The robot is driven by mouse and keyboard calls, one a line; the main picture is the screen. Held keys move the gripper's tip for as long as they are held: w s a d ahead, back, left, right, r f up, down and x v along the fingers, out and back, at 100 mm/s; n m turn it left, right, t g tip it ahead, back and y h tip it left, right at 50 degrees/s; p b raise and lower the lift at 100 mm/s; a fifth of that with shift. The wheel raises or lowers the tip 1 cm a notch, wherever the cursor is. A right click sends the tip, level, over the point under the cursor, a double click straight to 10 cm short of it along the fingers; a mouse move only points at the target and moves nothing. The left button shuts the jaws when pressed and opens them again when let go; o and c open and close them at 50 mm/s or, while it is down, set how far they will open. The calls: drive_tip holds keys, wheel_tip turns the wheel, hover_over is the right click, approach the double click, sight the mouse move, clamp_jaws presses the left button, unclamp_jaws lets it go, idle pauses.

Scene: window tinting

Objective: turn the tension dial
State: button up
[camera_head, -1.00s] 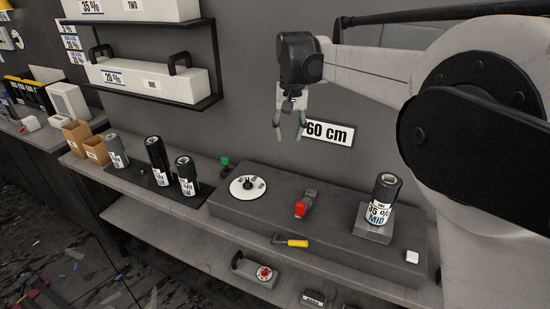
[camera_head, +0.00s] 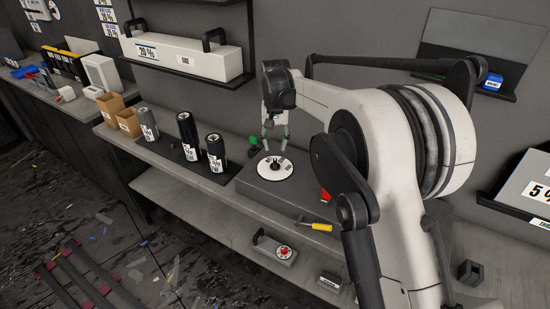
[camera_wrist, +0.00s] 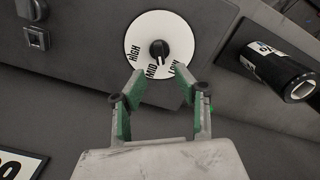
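The tension dial is a round white plate (camera_head: 268,175) with a black knob, on the left part of the grey bench unit. In the wrist view the plate (camera_wrist: 178,34) reads HIGH, MID and LOW around the black knob (camera_wrist: 158,50). My gripper (camera_head: 273,146) is above the dial in the head view. In the wrist view my gripper (camera_wrist: 158,80) has its two green-padded fingers spread apart, with their tips near the plate's lower edge. Nothing is between the fingers. They are apart from the knob in that view, though the height between them is hard to judge.
A yellow-handled tool (camera_head: 320,227) lies at the unit's front. A dark roll (camera_wrist: 272,66) is at right in the wrist view.

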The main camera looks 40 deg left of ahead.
sight(275, 160)
wheel_tip(275, 160, down, 7)
drive_tip(key=shift+r+p, duration=0.15)
drive_tip(key=shift+p, duration=0.15)
drive_tip(key=shift+c, duration=0.4)
clamp_jaws()
